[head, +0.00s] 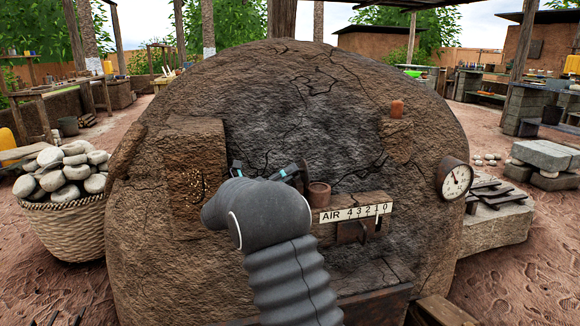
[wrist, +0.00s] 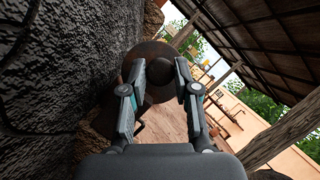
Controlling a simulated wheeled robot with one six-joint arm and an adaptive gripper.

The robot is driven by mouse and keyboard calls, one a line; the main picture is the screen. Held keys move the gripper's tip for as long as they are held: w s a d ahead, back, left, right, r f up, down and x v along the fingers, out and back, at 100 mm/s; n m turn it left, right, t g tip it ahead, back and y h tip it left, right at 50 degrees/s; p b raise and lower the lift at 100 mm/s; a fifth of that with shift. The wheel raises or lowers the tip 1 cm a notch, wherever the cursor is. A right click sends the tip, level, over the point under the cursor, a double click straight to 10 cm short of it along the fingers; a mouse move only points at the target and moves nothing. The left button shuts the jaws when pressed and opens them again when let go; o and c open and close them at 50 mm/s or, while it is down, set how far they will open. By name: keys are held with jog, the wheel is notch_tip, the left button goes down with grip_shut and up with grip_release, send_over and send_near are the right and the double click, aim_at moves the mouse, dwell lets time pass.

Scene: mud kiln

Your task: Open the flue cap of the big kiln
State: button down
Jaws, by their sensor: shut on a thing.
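The big kiln (head: 330,110) is a cracked, dark mud dome filling the middle of the head view; its rough wall (wrist: 45,75) runs down the left of the wrist view. My gripper (head: 265,172) is in front of the kiln face, and my wrist hides part of it. In the wrist view a dark brown round piece, which looks like the flue cap (wrist: 132,58), shows at the fingertips with a rounded knob between them. My gripper (wrist: 159,75) is shut on it. I cannot tell whether the cap sits on its opening.
A blocky projection (head: 190,175) juts out on the left. A basket of stones (head: 68,210) stands far left; stone slabs (head: 545,155) lie right.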

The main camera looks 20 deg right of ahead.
jog(key=shift+a+f+h, duration=0.15)
jog(key=shift+f+h, duration=0.1)
jog(key=shift+h, duration=0.05)
dwell(0.4)
jog(key=c, duration=0.9)
grip_release()
jog(key=shift+a, duration=0.1)
jog(key=shift+v, duration=4)
jog(key=shift+f, duration=0.1)
